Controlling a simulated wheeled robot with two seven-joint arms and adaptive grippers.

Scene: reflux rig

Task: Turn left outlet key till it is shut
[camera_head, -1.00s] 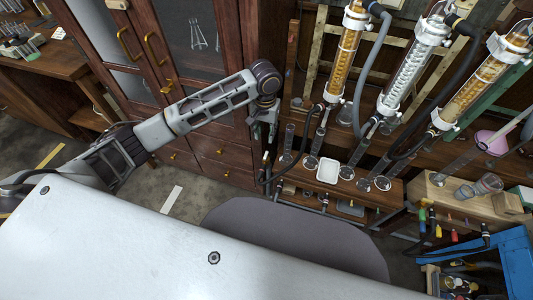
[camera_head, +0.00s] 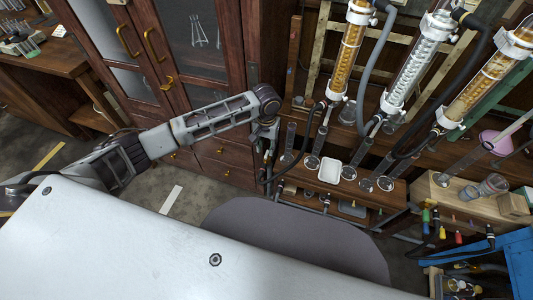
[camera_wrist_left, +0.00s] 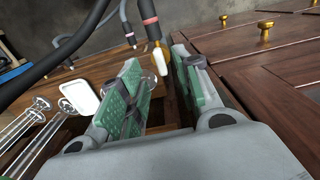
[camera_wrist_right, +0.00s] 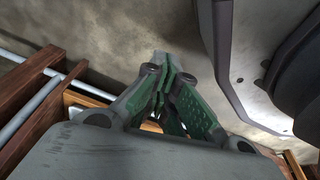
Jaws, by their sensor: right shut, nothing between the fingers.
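My left gripper (camera_head: 267,143) hangs fingers-down at the left end of the glassware bench. In the left wrist view its two green-padded fingers (camera_wrist_left: 157,68) stand apart. A small brass fitting with a white end (camera_wrist_left: 158,56), which looks like the outlet key, shows in the gap between the fingertips, below a black hose with a red band. I see no contact between it and the pads, and cannot tell its turn angle. My right gripper (camera_wrist_right: 165,68) shows only in the right wrist view, its fingers together and empty.
Three glass condensers (camera_head: 410,68) with hoses stand right of my left gripper. A white tray (camera_head: 330,171) and several glass vessels are on the bench below. A brown cabinet (camera_head: 205,60) stands close on the left. A blue crate (camera_head: 515,260) is at the lower right.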

